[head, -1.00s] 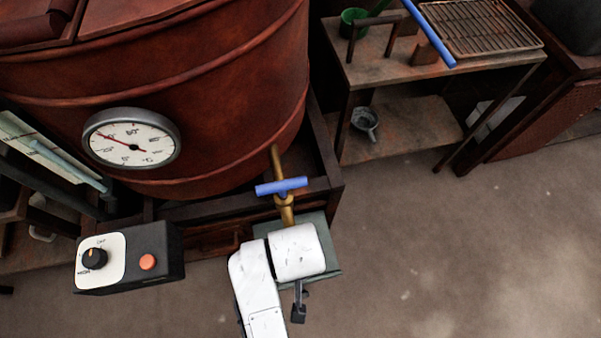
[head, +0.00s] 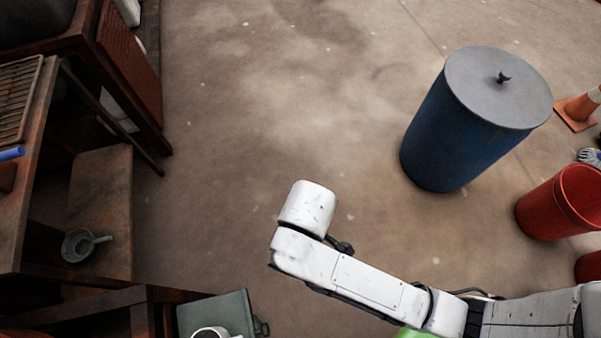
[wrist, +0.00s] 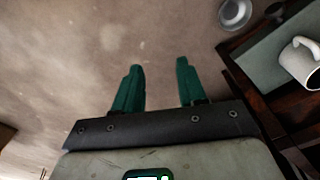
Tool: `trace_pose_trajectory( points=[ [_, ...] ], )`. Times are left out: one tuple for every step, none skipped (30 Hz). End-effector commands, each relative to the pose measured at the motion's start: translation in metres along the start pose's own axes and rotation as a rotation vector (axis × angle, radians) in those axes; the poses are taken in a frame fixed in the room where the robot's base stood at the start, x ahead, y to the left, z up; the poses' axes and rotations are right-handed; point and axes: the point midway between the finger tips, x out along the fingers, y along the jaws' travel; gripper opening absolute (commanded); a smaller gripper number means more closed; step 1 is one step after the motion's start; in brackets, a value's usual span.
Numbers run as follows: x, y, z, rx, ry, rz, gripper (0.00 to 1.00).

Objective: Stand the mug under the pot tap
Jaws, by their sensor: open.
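The gripper's fingers do not show in the head view. The pot tap is out of view now.
A blue barrel (head: 465,125) with a grey lid stands to the right. A shelf rack (head: 105,210) holding a grey funnel-like vessel (head: 78,245) is at left. The middle floor is clear.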

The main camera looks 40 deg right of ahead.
Motion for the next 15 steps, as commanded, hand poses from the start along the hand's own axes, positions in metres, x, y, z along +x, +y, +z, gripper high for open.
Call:
trace_pose_trajectory(
  points=[
    [-0.002, 0.019, 0.015, 0.070, 0.001, 0.004, 0.41],
    [-0.003, 0.028, 0.024, 0.106, 0.003, 0.006, 0.41],
    [-0.005, 0.039, 0.035, 0.155, 0.005, 0.008, 0.41],
    [-0.006, 0.047, 0.044, 0.190, 0.007, 0.009, 0.41],
    [-0.008, 0.054, 0.053, 0.226, 0.008, 0.011, 0.41],
    [-0.010, 0.062, 0.065, 0.273, 0.010, 0.013, 0.41],
    [-0.012, 0.067, 0.073, 0.306, 0.012, 0.014, 0.41],
    [-0.013, 0.072, 0.081, 0.337, 0.014, 0.015, 0.41],
    [-0.015, 0.077, 0.091, 0.375, 0.017, 0.017, 0.41],
    [-0.017, 0.080, 0.098, 0.402, 0.018, 0.018, 0.41],
    [-0.018, 0.083, 0.104, 0.426, 0.021, 0.019, 0.41],
    [-0.020, 0.085, 0.111, 0.453, 0.022, 0.020, 0.41],
    [-0.021, 0.087, 0.116, 0.471, 0.023, 0.021, 0.41],
    [-0.022, 0.088, 0.119, 0.485, 0.025, 0.022, 0.41],
    [-0.023, 0.089, 0.123, 0.501, 0.027, 0.022, 0.41]
  ],
)
